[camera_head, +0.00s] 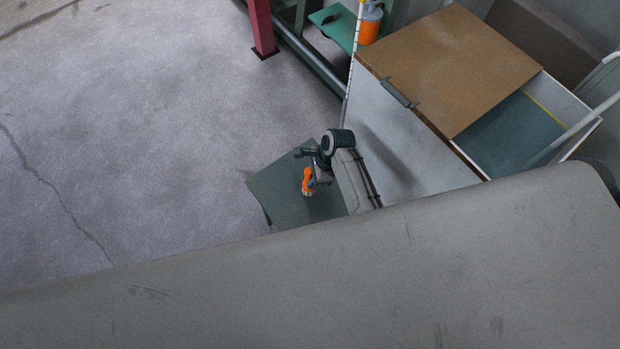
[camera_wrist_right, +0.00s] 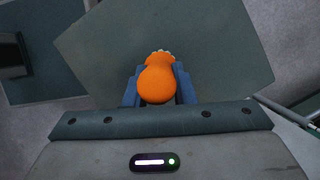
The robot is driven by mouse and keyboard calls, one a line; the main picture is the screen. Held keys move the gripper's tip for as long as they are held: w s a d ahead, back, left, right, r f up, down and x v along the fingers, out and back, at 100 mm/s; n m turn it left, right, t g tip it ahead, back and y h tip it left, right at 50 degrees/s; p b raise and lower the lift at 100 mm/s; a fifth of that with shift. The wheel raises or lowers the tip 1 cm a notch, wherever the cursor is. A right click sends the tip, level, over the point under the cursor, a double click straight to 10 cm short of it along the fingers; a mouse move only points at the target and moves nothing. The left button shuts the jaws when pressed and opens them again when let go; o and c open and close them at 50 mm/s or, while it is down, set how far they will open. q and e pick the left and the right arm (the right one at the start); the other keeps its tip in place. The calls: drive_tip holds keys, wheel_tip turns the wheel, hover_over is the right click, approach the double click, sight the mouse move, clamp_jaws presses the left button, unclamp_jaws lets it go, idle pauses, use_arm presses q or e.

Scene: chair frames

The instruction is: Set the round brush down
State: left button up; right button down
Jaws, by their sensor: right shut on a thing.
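The round brush (camera_head: 307,182) has an orange body with a pale end. My right gripper (camera_head: 314,181) is shut on it. In the right wrist view the brush (camera_wrist_right: 157,84) sits between the two blue fingers of my right gripper (camera_wrist_right: 160,88), its pale end pointing away from the wrist. Below and behind it is a dark green flat surface (camera_head: 272,187), which also shows in the right wrist view (camera_wrist_right: 215,45). I cannot tell whether the brush touches that surface. My left gripper is not in view.
A cabinet with a brown top (camera_head: 455,60) and an open section stands at the right. A green shelf (camera_head: 333,28) with an orange container (camera_head: 370,27) is at the back, near a red post (camera_head: 261,25). A large grey surface covers the front. Open concrete floor lies left.

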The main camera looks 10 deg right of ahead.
drive_tip(key=shift+w+a+f, duration=0.2)
drive_tip(key=shift+w, duration=0.15)
drive_tip(key=shift+f, duration=1.6)
drive_tip(key=c, duration=1.2)
unclamp_jaws()
drive_tip(key=v, duration=1.2)
drive_tip(key=shift+s, duration=0.1)
